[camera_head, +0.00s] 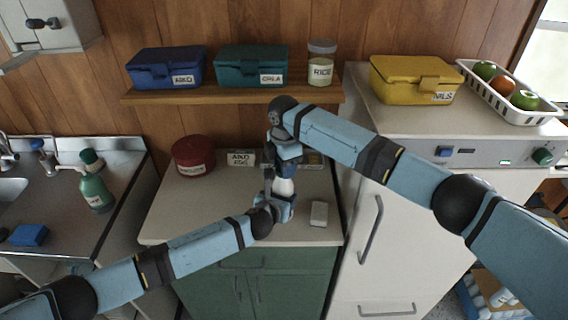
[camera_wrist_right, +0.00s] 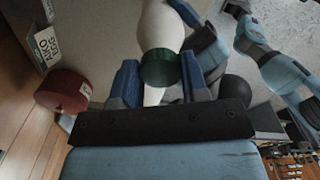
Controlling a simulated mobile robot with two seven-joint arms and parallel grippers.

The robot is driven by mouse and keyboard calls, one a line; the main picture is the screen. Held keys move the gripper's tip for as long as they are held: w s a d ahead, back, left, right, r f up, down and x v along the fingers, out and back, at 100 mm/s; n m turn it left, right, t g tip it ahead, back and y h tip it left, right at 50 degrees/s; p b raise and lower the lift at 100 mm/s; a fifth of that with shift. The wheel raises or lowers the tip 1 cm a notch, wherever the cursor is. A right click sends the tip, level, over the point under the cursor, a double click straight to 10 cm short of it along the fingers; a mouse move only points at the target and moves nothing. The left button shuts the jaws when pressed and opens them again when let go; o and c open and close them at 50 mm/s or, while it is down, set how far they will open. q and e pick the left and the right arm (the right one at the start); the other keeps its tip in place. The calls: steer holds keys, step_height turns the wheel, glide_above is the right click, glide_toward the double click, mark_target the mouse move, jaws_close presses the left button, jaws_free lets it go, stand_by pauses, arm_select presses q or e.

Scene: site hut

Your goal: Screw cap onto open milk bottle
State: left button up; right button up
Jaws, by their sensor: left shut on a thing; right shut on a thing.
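The white milk bottle (camera_head: 284,187) stands upright over the counter in the head view, partly hidden by my grippers. My left gripper (camera_head: 279,207) is shut on its lower body from the front. My right gripper (camera_head: 287,169) comes from above, at the top of the bottle. In the right wrist view the dark green cap (camera_wrist_right: 160,68) lies at the bottle's (camera_wrist_right: 157,28) mouth end, between the fingers of my right gripper (camera_wrist_right: 160,82), which is shut on it. I cannot tell whether the cap is seated on the thread.
A small white block (camera_head: 319,214) lies right of the bottle. A shelf (camera_head: 225,95) with boxes and a jar (camera_head: 321,64) is behind. The counter's left front is clear.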

arm_select(q)
jaws_close()
arm_select(e)
steer(key=m, duration=0.3)
steer(key=o, duration=0.9)
steer(key=shift+r, duration=2.3)
